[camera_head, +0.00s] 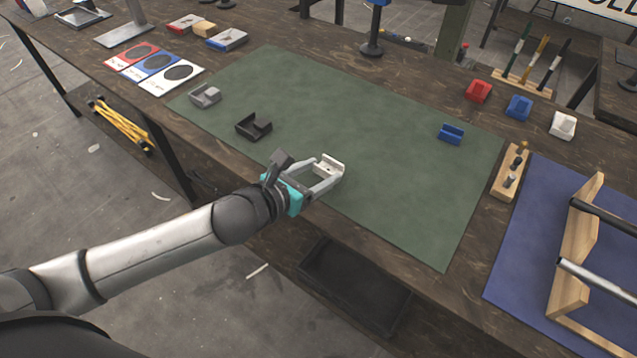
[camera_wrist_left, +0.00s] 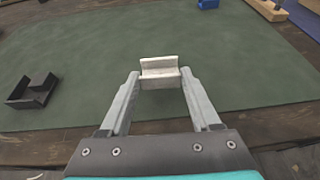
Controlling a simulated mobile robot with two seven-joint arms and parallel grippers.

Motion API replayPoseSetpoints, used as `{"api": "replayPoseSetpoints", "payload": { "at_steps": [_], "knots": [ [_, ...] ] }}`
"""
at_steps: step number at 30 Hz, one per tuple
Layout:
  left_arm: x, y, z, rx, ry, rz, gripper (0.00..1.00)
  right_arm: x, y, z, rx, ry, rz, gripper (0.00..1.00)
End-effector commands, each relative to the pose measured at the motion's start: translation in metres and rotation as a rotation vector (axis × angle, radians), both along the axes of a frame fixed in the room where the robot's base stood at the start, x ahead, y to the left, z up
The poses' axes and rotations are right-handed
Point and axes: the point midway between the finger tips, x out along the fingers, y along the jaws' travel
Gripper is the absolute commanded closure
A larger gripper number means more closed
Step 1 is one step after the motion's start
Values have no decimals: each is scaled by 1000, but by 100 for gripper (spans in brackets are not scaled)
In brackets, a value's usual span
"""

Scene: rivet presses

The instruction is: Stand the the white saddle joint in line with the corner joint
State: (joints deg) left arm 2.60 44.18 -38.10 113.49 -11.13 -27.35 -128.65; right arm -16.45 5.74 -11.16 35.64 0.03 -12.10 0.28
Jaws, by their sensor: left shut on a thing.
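The white saddle joint (camera_head: 331,161) is a small light block with a raised wall, at the front edge of the green mat (camera_head: 360,115). My left gripper (camera_head: 325,174) is shut on it. In the left wrist view the white saddle joint (camera_wrist_left: 159,66) sits between the two fingertips (camera_wrist_left: 160,77), its raised wall on the far side. I cannot tell whether it touches the mat. A dark angular joint (camera_head: 253,126), which looks like the corner joint, lies on the mat to the left; it also shows in the left wrist view (camera_wrist_left: 33,91). My right gripper is not in view.
A grey joint (camera_head: 205,96) lies at the mat's left end and a blue joint (camera_head: 451,133) at its right. Red (camera_head: 478,91), blue (camera_head: 519,107) and white (camera_head: 563,124) blocks stand behind the mat. A wooden peg holder (camera_head: 510,172) is at the right. The mat's middle is clear.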

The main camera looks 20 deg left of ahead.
Motion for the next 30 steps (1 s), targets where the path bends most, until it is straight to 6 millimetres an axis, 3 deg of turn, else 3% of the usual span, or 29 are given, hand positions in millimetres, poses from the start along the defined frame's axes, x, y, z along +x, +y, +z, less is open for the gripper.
{"api": "replayPoseSetpoints", "payload": {
  "at_steps": [1,4,8,16,17,24,30],
  "knots": [
    [0,0,-13,-2,3,2,89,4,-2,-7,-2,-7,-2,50],
    [0,0,-26,-2,3,1,89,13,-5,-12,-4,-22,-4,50],
    [0,0,-25,0,0,0,89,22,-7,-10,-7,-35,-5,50],
    [0,0,-29,1,0,0,89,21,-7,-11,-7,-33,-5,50],
    [0,0,-28,1,0,0,33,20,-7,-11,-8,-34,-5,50],
    [0,0,-28,0,0,0,6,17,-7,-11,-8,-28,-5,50],
    [0,0,-28,0,0,0,6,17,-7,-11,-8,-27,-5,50]
  ]
}}
